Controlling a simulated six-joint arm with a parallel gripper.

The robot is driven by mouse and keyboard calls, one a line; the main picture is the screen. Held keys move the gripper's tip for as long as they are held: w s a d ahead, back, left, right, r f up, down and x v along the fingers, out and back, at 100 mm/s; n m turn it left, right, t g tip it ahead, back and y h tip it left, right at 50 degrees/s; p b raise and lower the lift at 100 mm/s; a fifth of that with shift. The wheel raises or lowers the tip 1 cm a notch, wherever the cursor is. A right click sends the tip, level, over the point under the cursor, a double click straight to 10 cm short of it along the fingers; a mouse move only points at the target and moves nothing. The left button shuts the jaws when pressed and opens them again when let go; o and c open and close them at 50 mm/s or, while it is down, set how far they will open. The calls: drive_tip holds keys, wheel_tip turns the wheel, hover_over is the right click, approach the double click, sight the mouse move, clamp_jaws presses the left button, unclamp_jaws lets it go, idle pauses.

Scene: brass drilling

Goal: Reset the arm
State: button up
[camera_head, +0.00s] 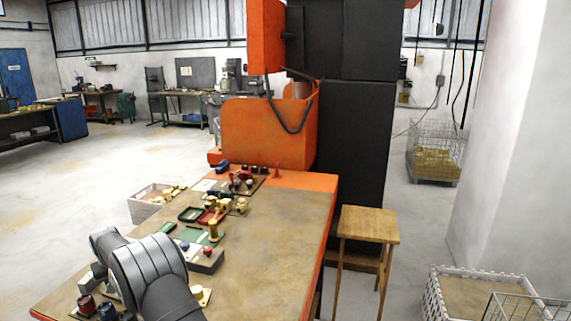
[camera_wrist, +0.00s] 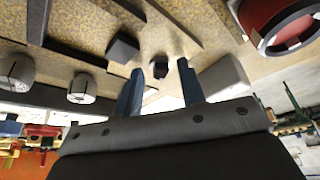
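In the camera_wrist view the two blue fingers of my gripper (camera_wrist: 160,75) stand apart, with a clear gap between them. A small dark piece (camera_wrist: 157,70) shows in the gap, seemingly beyond the fingertips and not touched by them. In the camera_head view my grey arm (camera_head: 158,275) is bent low over the near left part of the workbench (camera_head: 262,275). The arm hides my gripper there.
Dark red and blue knobs (camera_head: 86,304) stand close by my arm. A grey box with buttons (camera_head: 206,259), a brass part (camera_head: 214,230) and trays (camera_head: 190,214) lie beyond it. The orange machine (camera_head: 265,130) stands behind. The bench's right side is bare. A wooden stool (camera_head: 368,226) stands right.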

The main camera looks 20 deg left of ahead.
drive_tip(key=shift+w+d+n+g+y, duration=0.15)
drive_tip(key=shift+n+g, duration=0.5)
drive_tip(key=shift+n, duration=1)
drive_tip(key=shift+w+n+g+y, duration=0.2)
drive_tip(key=shift+n+g, duration=0.45)
drive_tip(key=shift+n, duration=1)
drive_tip(key=shift+d+r, duration=0.15)
drive_tip(key=shift+r, duration=0.25)
